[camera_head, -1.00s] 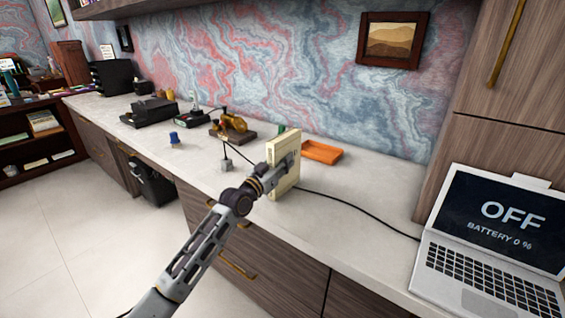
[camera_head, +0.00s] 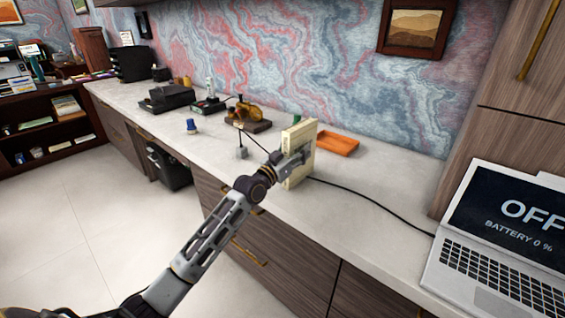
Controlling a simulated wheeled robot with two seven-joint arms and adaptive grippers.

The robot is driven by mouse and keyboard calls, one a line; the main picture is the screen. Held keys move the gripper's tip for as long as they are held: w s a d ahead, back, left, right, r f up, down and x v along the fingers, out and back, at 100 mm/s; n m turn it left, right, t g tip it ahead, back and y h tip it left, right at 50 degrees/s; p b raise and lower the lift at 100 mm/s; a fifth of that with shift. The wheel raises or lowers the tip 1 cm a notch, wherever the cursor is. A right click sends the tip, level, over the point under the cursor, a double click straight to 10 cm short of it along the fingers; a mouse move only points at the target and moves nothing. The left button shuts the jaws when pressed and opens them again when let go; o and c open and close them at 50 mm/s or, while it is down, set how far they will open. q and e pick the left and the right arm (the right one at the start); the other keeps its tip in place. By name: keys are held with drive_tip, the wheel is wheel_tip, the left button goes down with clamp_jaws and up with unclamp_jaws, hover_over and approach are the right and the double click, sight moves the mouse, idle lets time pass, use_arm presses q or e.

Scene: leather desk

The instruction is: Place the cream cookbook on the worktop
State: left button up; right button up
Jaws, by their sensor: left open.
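The cream cookbook (camera_head: 301,136) stands upright on the pale worktop (camera_head: 372,180), near its front edge. The jaws are open, though the fingertips are small and partly blend with the book. I cannot tell whether they touch it. My right gripper is out of view.
An orange tray (camera_head: 337,144) lies behind the book to the right. A black cable (camera_head: 370,199) runs to the laptop (camera_head: 500,245). A brass object (camera_head: 250,113), a blue item (camera_head: 192,126) and a grey cube (camera_head: 241,153) stand to the left.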

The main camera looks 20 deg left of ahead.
sight(289, 157)
use_arm(q)
drive_tip(key=shift+v, duration=1.55)
drive_tip(key=shift+s+a+f+p, duration=0.2)
drive_tip(key=shift+s+p, duration=0.1)
drive_tip(key=shift+s, duration=0.3)
drive_tip(key=r+v, duration=0.1)
drive_tip(key=v, duration=0.6)
drive_tip(key=shift+s+f+p, duration=0.2)
drive_tip(key=shift+f+p, duration=0.2)
drive_tip(key=shift+p, duration=0.05)
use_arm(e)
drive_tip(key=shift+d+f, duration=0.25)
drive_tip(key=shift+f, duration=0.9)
use_arm(q)
drive_tip(key=shift+a, duration=0.15)
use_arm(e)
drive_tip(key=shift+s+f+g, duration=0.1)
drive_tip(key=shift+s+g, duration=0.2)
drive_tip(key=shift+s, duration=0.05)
